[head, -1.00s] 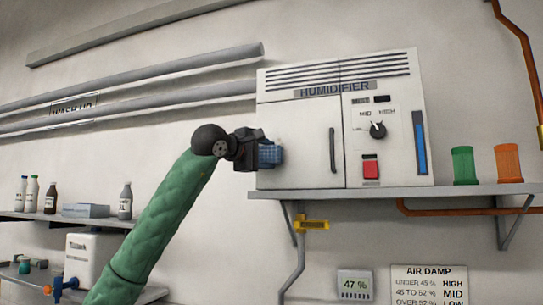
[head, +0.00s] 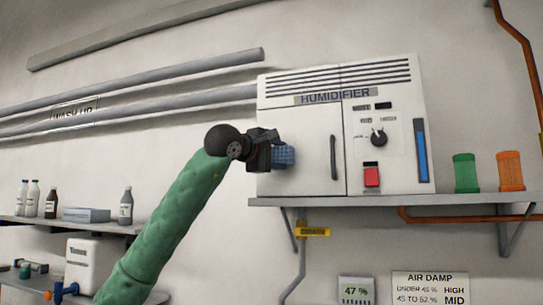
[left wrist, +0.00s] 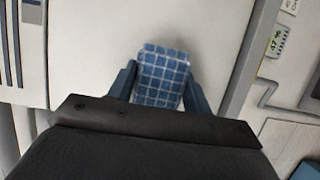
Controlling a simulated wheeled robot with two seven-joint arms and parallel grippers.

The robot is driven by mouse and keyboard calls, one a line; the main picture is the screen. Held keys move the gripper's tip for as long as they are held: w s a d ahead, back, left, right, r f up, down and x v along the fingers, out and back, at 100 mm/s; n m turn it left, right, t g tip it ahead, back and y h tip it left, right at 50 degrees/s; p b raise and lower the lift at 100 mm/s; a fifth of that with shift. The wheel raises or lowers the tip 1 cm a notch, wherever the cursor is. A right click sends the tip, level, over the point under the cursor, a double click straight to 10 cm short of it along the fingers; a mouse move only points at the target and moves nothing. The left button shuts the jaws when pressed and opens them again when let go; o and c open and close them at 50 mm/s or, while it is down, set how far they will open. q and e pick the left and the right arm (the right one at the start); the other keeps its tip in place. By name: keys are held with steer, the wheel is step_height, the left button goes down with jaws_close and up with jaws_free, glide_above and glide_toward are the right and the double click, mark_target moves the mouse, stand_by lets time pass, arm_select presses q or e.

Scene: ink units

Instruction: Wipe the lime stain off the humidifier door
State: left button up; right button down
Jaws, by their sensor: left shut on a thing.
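The white humidifier (head: 400,98) stands on a wall shelf in the head view. Its door (head: 303,125) is the left front panel, with a dark vertical handle (head: 333,157). My left gripper (head: 276,156) is shut on a blue checked cloth (head: 285,157) in front of the door's lower left part. In the left wrist view the cloth (left wrist: 162,76) sits between the two fingers, against or close to the pale door panel (left wrist: 100,50); contact cannot be told. No lime stain can be made out; the cloth and gripper cover part of the door. My right gripper is not in view.
The grey shelf (head: 465,198) runs under the humidifier, with a green cup (head: 467,173) and an orange cup (head: 511,171) at right. A yellow-handled valve (head: 312,232) and a humidity display (head: 356,290) are below. Bottles stand on a lower left shelf (head: 95,224).

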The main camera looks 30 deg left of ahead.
arm_select(q)
steer(key=shift+w+d, duration=0.3)
steer(key=shift+d, duration=0.8)
steer(key=shift+w+d, duration=0.25)
steer(key=shift+d, duration=0.8)
steer(key=shift+w+d, duration=0.3)
steer(key=shift+d, duration=0.8)
steer(key=shift+s+d+f, duration=0.1)
steer(key=shift+s+d, duration=0.1)
steer(key=shift+s, duration=0.45)
steer(key=shift+s+d+b, duration=0.25)
steer(key=shift+s+b, duration=0.2)
steer(key=shift+s, duration=0.7)
steer(key=shift+s+d+b, duration=0.25)
steer(key=shift+s+b, duration=0.15)
steer(key=shift+s, duration=0.7)
steer(key=shift+s+d+b, duration=0.2)
steer(key=shift+s+b, duration=0.05)
steer(key=shift+s, duration=0.5)
steer(key=shift+s+d+b, duration=0.15)
steer(key=shift+s+b, duration=0.1)
steer(key=shift+s, duration=0.45)
